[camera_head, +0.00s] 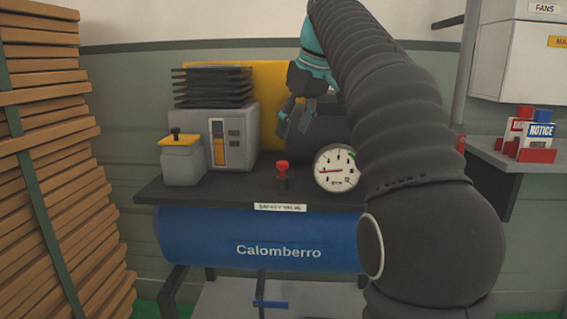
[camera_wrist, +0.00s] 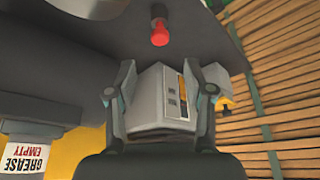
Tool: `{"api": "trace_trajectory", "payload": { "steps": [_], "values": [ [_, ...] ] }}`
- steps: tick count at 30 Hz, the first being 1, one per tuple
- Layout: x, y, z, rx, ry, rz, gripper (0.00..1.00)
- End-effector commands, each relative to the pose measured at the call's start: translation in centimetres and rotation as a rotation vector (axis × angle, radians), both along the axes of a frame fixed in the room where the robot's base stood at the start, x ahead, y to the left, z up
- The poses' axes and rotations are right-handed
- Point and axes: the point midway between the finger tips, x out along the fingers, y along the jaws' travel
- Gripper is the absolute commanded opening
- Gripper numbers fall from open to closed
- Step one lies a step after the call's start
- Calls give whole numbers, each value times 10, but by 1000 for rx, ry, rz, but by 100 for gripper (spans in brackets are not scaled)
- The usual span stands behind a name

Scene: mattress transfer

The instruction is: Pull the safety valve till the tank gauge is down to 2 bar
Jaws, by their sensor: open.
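The safety valve (camera_head: 282,172) is a small red knob on a short dark stem, standing on the black top plate behind the label reading "SAFETY VALVE". It also shows in the wrist view (camera_wrist: 159,33), beyond the fingertips. The tank gauge (camera_head: 337,168) is a round white dial with a red needle, just right of the valve; its figures are too small to read. The blue tank (camera_head: 190,238), marked "Calomberro", lies below the plate. My gripper (camera_head: 293,118) is open and empty, above and behind the valve, apart from it. Its fingers also show in the wrist view (camera_wrist: 165,93).
A grey box with a yellow panel (camera_head: 243,122) and a smaller grey canister (camera_head: 182,163) stand left of the valve. Stacked wooden slats (camera_head: 60,190) rise at the left. A shelf with signs (camera_head: 500,156) is at the right. Plate space around the valve is clear.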

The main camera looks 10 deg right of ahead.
Motion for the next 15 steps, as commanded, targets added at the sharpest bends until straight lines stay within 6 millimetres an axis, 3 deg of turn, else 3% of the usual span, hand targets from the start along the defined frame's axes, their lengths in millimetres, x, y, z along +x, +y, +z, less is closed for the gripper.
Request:
{"api": "trace_trajectory", "payload": {
  "steps": [1, 6, 15],
  "values": [
    [3, 2, -14, 0, 1, 0, 52],
    [13, 7, -42, 0, 1, 0, 52],
    [27, 14, -75, 0, 0, -1, 52]
  ]
}}
